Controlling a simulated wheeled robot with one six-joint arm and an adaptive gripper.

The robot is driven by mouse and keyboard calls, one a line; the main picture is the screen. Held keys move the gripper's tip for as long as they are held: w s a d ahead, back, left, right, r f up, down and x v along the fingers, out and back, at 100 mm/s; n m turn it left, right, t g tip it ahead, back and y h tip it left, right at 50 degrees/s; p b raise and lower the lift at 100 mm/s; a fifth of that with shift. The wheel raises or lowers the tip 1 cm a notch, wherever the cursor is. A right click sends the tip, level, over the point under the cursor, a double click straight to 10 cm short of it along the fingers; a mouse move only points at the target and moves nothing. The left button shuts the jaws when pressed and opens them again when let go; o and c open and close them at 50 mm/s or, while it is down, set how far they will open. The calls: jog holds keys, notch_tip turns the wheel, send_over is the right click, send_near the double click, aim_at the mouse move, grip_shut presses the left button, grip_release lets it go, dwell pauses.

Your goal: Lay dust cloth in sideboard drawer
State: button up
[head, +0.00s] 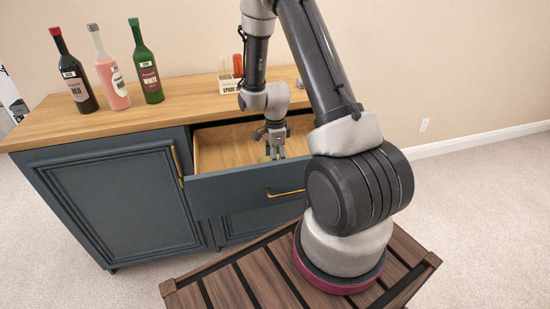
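The blue-grey sideboard (115,200) with a wooden top stands against the wall. Its upper drawer is pulled open, and its front panel (235,192) with a brass handle faces me. The part of the drawer's wooden inside (225,150) left of my gripper looks bare. My gripper (275,156) points down at the drawer opening, its fingertips low, near or inside the drawer. It is too small to tell whether the fingers are open or shut, or hold anything. I cannot make out the dust cloth. My arm hides the drawer's right end.
A red wine bottle (75,75), a pink bottle (109,72) and a green bottle (147,70) stand on the left of the top. A small labelled box (229,86) with an orange item stands behind my wrist. A small grey object (300,84) lies to its right.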

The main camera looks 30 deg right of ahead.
jog(key=shift+f, duration=0.1)
jog(key=o, duration=1)
jog(key=s+a+r+n+t, duration=0.1)
jog(key=s+r+n, duration=0.1)
jog(key=r, duration=0.9)
jog(key=s+a+r+n, duration=0.1)
jog(key=r+n, duration=0.2)
jog(key=r, duration=0.8)
jog(key=s+a+r+n+t, duration=0.1)
jog(key=s+r+n, duration=0.6)
jog(key=s, duration=0.3)
jog(key=s+a+r+n+t, duration=0.2)
jog(key=s+r+n, duration=0.5)
jog(key=s+n, duration=0.2)
jog(key=shift+s, duration=0.65)
